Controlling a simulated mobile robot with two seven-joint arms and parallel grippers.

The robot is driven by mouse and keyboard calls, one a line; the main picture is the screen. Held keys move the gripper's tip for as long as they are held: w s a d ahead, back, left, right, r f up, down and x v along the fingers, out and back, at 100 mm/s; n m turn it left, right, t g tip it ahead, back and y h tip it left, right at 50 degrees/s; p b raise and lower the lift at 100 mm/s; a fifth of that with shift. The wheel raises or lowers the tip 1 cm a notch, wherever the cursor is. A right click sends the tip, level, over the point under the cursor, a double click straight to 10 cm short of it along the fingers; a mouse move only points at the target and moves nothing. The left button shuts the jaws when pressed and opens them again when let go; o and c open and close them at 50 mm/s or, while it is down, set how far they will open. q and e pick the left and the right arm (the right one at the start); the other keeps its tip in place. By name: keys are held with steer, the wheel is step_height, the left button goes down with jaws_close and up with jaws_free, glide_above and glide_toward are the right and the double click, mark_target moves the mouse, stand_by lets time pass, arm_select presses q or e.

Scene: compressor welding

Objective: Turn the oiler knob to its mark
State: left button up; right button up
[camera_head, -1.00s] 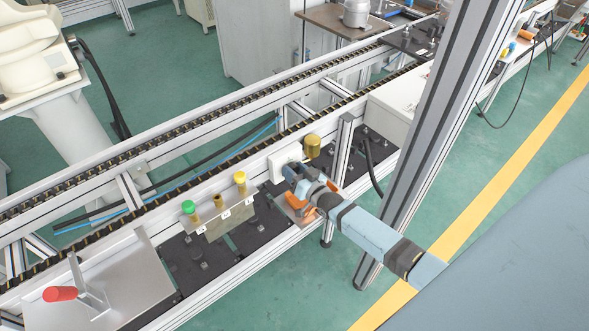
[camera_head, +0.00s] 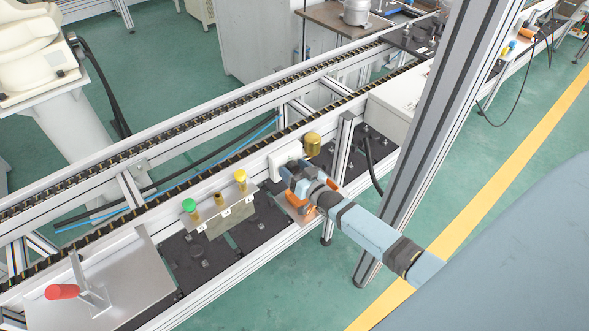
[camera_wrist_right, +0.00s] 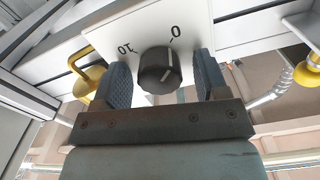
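The oiler knob (camera_wrist_right: 159,70) is a black ribbed knob with a white pointer line, on a white plate (camera_wrist_right: 150,28) marked "0" and "10" in the right wrist view. Its pointer line lies between the two numbers, nearer the "0" side. My right gripper (camera_wrist_right: 165,82) is open, with one blue finger on each side of the knob and a visible gap to each. In the head view the right gripper (camera_head: 288,170) is in front of the white plate (camera_head: 284,155) and hides the knob. My left gripper is not in view.
A brass-coloured cup (camera_head: 312,145) stands just right of the plate. An orange part (camera_head: 300,203) lies below my right gripper. A bracket with green (camera_head: 189,206) and yellow (camera_head: 240,177) capped pieces is to the left. An upright aluminium post (camera_head: 430,120) stands close to my right arm.

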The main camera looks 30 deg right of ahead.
steer(key=s+d, duration=0.1)
steer(key=s, duration=1.2)
steer(key=shift+s+b, duration=0.4)
steer(key=shift+b, duration=0.05)
